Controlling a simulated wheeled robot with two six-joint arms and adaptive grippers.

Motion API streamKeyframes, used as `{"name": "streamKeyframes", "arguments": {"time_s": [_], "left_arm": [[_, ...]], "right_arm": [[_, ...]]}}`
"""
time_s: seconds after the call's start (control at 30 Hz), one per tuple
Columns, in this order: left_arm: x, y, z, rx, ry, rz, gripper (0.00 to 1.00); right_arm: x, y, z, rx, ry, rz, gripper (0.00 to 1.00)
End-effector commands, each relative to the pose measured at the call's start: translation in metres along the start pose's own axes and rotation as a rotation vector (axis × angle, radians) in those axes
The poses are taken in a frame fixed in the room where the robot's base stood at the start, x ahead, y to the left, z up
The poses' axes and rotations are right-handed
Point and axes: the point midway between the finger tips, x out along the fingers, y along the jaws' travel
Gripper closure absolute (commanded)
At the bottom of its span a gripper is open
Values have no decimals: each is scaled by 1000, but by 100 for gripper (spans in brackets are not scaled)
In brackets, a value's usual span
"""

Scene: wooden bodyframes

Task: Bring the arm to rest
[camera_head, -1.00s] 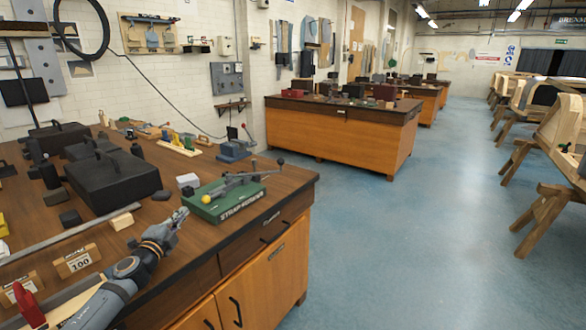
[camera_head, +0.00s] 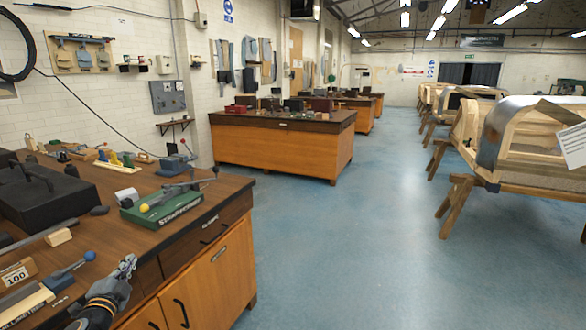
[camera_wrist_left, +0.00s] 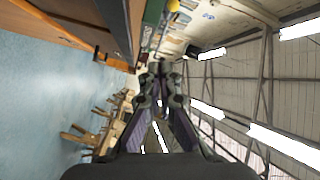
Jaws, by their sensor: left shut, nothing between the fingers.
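My left gripper (camera_head: 126,268) shows in the head view at the lower left, by the front edge of the near workbench (camera_head: 215,189). It is shut and empty. In the left wrist view its fingers (camera_wrist_left: 162,68) come together in the middle, with nothing between them. That view is turned on its side, with the floor at left and the roof at right. My left forearm is mostly cut off by the bottom edge of the head view. My right gripper is not in view.
On the near bench stand a green strap-bending tool (camera_head: 160,207), a black case (camera_head: 50,207) and a "100" block (camera_head: 17,273). A second workbench (camera_head: 280,142) stands beyond. Wooden bodyframes on trestles (camera_head: 455,205) line the right. The blue floor (camera_head: 340,250) between is clear.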

Motion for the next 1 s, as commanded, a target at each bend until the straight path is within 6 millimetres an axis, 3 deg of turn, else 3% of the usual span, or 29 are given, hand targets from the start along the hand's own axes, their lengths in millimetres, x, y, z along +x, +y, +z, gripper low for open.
{"name": "streamKeyframes", "arguments": {"time_s": [0.27, 0.37, 0.6, 0.8, 1.0], "left_arm": [[-58, 77, -7, -264, -226, 128, 100], [-91, 108, -10, -369, -333, 204, 100], [-193, 178, -29, -604, -615, 450, 100], [-267, 206, -50, -723, -785, 635, 100], [-329, 218, -72, -801, -912, 797, 100]], "right_arm": [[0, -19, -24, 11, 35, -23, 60], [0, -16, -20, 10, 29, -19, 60], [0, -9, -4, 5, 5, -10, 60], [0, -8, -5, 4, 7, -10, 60], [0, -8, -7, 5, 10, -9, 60]]}}
